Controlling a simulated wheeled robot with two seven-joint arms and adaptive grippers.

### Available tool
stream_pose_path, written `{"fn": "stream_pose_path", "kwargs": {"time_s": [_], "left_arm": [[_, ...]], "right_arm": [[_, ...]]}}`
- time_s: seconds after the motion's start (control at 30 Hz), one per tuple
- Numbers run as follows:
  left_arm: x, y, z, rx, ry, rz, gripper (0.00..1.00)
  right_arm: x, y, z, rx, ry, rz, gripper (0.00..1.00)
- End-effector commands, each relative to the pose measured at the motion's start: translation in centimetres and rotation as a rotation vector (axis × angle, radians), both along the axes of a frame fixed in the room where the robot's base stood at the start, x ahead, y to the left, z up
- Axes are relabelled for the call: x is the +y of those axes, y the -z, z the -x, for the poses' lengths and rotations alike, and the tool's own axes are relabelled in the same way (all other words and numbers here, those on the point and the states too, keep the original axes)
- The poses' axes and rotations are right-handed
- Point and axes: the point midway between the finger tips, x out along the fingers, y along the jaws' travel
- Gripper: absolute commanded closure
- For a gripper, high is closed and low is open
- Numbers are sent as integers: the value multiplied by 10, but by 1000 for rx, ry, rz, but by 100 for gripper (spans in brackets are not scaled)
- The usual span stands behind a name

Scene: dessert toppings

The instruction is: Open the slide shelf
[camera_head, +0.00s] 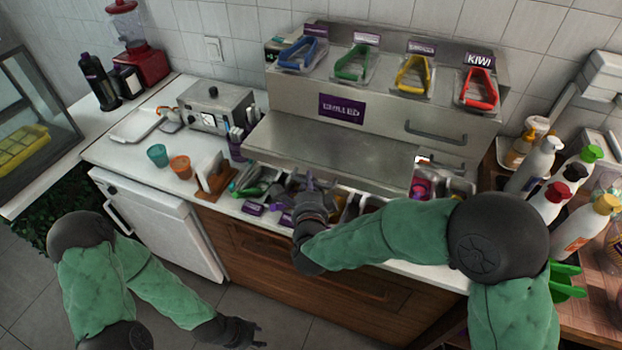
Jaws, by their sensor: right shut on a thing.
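The slide shelf (350,154) is a flat metal sheet in the front of the steel topping station, above a row of topping bins. A dark bar handle (436,133) sits on the panel above it at the right. My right gripper (311,183) reaches in from the right, at the middle of the shelf's front edge. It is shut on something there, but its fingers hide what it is. My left gripper (260,337) hangs low over the floor in front of the counter, open and empty.
Red, yellow, green and blue tongs stand on the station's top, the red one (479,89) at the right. Several bottles (541,165) crowd the right counter. Teal (157,155) and orange (181,167) cups stand left of the station. The floor at the lower left is clear.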

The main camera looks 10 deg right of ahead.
Motion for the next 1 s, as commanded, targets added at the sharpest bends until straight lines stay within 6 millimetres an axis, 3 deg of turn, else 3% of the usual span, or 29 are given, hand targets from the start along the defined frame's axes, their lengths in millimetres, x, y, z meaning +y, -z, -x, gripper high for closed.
{"fn": "stream_pose_path", "kwargs": {"time_s": [0.17, 0.2, 0.23, 0.67, 0.77, 1.0], "left_arm": [[0, 0, 0, 0, 0, 0, 60], [0, 0, 0, 0, 0, 0, 60], [0, 0, 0, 0, 0, 0, 60], [0, 0, 0, 0, 0, 0, 60], [0, 0, 0, 0, 0, 0, 60], [0, 0, 0, 0, 0, 0, 60]], "right_arm": [[0, 2, 1, 4, 0, -1, 100], [0, 2, 0, 4, 0, -1, 80], [0, 2, 0, 4, 0, -1, 72], [1, -1, 4, 1, -1, -1, 72], [4, -3, 15, 0, -3, -2, 72], [13, -12, 60, -1, -6, -2, 72]]}}
